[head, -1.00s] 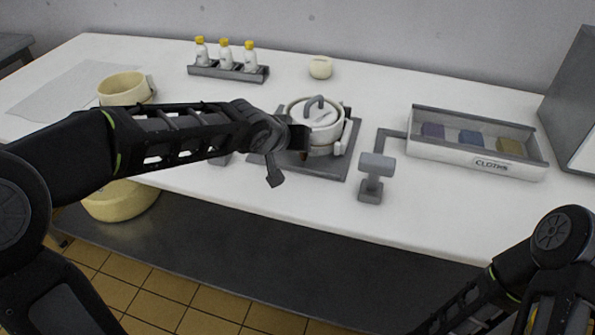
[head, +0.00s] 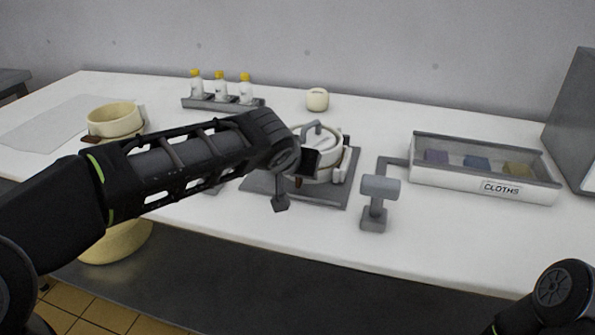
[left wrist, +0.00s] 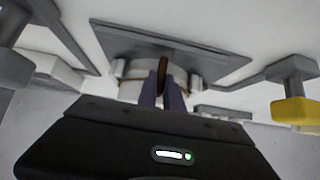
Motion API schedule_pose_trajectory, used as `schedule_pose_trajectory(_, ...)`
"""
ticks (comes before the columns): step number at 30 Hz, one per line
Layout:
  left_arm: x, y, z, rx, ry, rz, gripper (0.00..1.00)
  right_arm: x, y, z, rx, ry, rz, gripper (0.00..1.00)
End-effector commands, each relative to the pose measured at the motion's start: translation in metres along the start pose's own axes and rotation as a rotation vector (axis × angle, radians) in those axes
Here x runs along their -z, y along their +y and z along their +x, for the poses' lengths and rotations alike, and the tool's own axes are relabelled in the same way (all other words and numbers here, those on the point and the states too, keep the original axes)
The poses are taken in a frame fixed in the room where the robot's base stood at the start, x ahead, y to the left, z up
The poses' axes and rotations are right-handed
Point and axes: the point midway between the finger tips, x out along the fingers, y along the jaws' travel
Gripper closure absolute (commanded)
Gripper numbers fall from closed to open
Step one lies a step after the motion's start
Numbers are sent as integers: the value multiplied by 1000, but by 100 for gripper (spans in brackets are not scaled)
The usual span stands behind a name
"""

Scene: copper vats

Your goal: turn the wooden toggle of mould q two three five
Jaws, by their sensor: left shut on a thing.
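The white round mould (head: 325,172) stands on a grey plate (head: 262,188), with a grey arched handle on its lid. It also shows in the left wrist view (left wrist: 130,88), apparently upside down. The brown wooden toggle (left wrist: 163,64) is on the side of the mould facing me. My left gripper (left wrist: 162,92) is shut on the toggle, one purple finger on each side. In the head view my left gripper (head: 304,164) hides part of the mould's front. No mould number is readable. My right gripper is out of view; only part of that arm shows.
A grey stand with a crossbar (head: 377,205) is close to the plate's right. A tray labelled CLOTHS (head: 450,180) stands farther right. A rack of yellow-capped bottles (head: 210,102) and a small cream pot (head: 317,98) are behind. A cream vessel (head: 115,122) is at left.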

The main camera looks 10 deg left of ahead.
Motion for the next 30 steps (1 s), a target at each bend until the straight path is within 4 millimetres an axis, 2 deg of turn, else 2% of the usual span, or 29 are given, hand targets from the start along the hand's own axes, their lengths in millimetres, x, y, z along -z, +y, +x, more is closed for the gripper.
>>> schedule_pose_trajectory(1,0,0,0,0,1,2,87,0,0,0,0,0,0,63)
schedule_pose_trajectory(8,0,0,0,0,1,1,68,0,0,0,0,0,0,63)
schedule_pose_trajectory(18,1,0,-3,-1,2,0,67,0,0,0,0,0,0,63)
schedule_pose_trajectory(23,2,0,-20,0,3,1,67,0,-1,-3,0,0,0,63)
schedule_pose_trajectory(30,2,0,-60,-1,4,1,67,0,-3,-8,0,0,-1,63)
